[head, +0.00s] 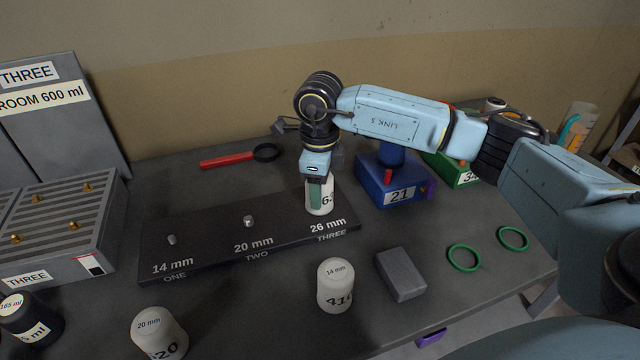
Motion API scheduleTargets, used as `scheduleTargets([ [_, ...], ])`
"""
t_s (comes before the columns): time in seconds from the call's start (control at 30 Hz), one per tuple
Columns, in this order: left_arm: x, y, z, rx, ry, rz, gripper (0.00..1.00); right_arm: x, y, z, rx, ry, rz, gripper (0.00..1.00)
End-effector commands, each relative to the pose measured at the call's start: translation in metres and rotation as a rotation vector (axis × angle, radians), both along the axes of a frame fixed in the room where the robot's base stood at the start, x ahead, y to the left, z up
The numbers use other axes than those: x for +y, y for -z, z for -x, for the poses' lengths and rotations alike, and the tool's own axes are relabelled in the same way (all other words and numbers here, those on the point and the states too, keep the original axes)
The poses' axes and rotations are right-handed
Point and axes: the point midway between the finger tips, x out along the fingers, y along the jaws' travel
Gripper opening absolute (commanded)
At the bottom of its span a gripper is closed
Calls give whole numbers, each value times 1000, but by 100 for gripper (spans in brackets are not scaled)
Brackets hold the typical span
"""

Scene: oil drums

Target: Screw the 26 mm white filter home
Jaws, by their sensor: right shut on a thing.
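A white filter (326,203) stands upright at the 26 mm station, marked THREE, at the right end of the dark station plate (204,259). My right gripper (317,190) comes down on it from above and is shut on it. The gripper's finger covers part of the filter's front, so only part of its number shows. The filter's lower end hides the stud under it, and I cannot tell how far down it sits. My left gripper is not in view.
Bare studs stand at 14 mm (172,240) and 20 mm (248,221). White filters marked 14 mm (336,286) and 20 mm (159,333) stand in front. A grey block (401,274), green rings (464,257), a blue box (394,184) and a red-handled tool (228,160) lie around.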

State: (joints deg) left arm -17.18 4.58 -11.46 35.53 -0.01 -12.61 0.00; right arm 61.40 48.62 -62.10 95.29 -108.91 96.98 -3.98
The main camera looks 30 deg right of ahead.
Motion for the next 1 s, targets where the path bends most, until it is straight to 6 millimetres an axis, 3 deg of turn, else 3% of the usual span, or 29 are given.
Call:
scheduleTargets([
  [0.33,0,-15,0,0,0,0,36,2,-1,0,-1,428,-2,22],
  [0.67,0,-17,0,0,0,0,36,2,0,0,-2,533,-2,22],
  [0.87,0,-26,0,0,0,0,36,2,-1,0,-1,734,-2,22],
  [0.93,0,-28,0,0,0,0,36,2,-1,0,0,784,-2,17],
  [1.0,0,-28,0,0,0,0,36,2,0,0,-1,808,-2,6],
])
